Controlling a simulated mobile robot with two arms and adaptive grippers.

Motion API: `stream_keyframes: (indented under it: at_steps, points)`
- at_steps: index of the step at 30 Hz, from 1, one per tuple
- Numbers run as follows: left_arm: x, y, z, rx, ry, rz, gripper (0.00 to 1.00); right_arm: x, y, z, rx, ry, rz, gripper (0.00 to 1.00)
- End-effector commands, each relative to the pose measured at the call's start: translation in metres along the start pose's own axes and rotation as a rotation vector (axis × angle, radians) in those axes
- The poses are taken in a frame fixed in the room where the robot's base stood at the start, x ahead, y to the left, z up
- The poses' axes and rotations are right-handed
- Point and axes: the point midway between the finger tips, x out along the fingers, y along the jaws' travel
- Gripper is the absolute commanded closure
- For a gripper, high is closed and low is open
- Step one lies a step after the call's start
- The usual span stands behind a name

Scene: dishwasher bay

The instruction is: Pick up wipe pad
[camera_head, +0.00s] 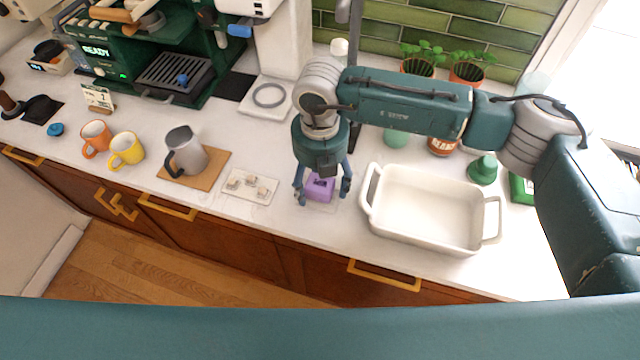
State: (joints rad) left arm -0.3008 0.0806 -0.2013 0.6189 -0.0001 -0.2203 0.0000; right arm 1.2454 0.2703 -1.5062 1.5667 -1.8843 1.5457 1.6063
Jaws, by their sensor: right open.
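A small purple block (319,188), which looks like the wipe pad, lies on the white counter near its front edge. My right gripper (322,196) points down over it from above. Its two fingers are open, one to the left and one to the right of the purple block. I cannot tell whether either finger touches it. The gripper's palm hides the block's back part. My left gripper is not in view.
A white baking dish (428,240) stands close to the right of my right gripper. A small tray (250,197) with little pieces lies to its left. Further left are a metal pitcher (186,150), a yellow mug (126,150) and an orange mug (96,136).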

Motion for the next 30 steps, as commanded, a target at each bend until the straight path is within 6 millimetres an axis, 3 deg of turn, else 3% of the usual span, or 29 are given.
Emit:
stream_keyframes:
  at_steps: [1, 7, 22, 26, 30]
  points:
    - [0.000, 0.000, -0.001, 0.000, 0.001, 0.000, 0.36, 0.000, 0.000, 0.000, 0.000, 0.000, 0.000, 0.37]
    - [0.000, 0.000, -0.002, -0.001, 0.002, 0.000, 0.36, 0.000, 0.000, 0.000, 0.000, 0.000, 0.000, 0.76]
    - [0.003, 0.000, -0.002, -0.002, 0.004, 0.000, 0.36, -0.007, 0.001, 0.001, 0.001, -0.001, 0.002, 0.80]
    - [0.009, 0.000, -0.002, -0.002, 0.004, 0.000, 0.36, -0.021, 0.001, 0.001, -0.001, -0.003, 0.004, 0.80]
    - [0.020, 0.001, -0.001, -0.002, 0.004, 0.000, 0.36, -0.050, 0.001, 0.002, -0.001, -0.005, 0.004, 0.80]
